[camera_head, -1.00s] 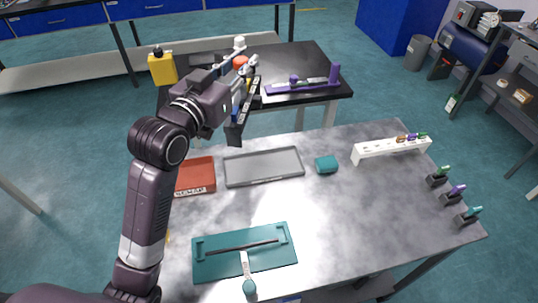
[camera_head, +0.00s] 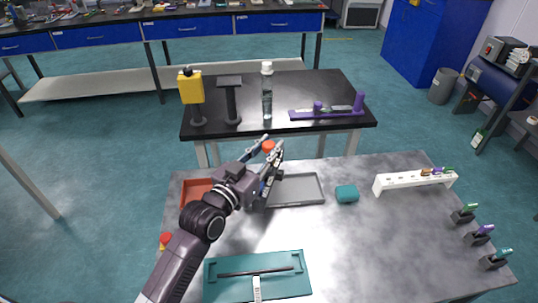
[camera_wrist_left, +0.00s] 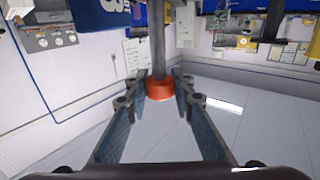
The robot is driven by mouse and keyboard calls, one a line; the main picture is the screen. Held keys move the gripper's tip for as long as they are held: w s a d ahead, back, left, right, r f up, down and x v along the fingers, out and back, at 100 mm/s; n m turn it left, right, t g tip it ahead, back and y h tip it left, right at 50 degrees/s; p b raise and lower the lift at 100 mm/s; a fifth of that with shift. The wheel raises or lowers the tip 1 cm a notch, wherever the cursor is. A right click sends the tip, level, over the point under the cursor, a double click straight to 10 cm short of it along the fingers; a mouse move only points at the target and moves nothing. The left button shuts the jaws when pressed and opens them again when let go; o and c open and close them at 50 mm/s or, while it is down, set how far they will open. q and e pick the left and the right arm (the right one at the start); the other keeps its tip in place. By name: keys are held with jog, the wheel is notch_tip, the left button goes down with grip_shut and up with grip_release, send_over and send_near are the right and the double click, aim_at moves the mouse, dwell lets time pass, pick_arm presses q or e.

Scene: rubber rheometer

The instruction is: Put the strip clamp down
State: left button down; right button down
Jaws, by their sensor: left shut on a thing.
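The strip clamp appears to be the dark piece with an orange-red knob (camera_head: 268,147) at my left gripper (camera_head: 266,153). In the left wrist view its dark rod (camera_wrist_left: 158,50) and orange-red collar (camera_wrist_left: 160,88) sit between the fingers (camera_wrist_left: 160,95), which are shut on it. In the head view the gripper is over the near metal table, by the left end of the grey tray (camera_head: 305,188). The lower part of the clamp is largely hidden by the fingers, so I cannot tell whether it touches anything. My right gripper is not in view.
A red-orange tray (camera_head: 196,190) is partly behind my left arm. A teal block (camera_head: 346,193), a white rack (camera_head: 415,180) and a teal cutting board (camera_head: 230,285) are on the near table (camera_head: 380,250). A bottle (camera_head: 267,95) and purple fixture (camera_head: 325,113) stand on the black table.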

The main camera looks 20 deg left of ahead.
aim_at(269, 170)
pick_arm(q)
jog(key=shift+f, duration=1.3)
jog(key=shift+f, duration=0.25)
jog(key=c, duration=1.7)
grip_release()
jog(key=shift+f, duration=0.1)
jog(key=shift+o, duration=0.2)
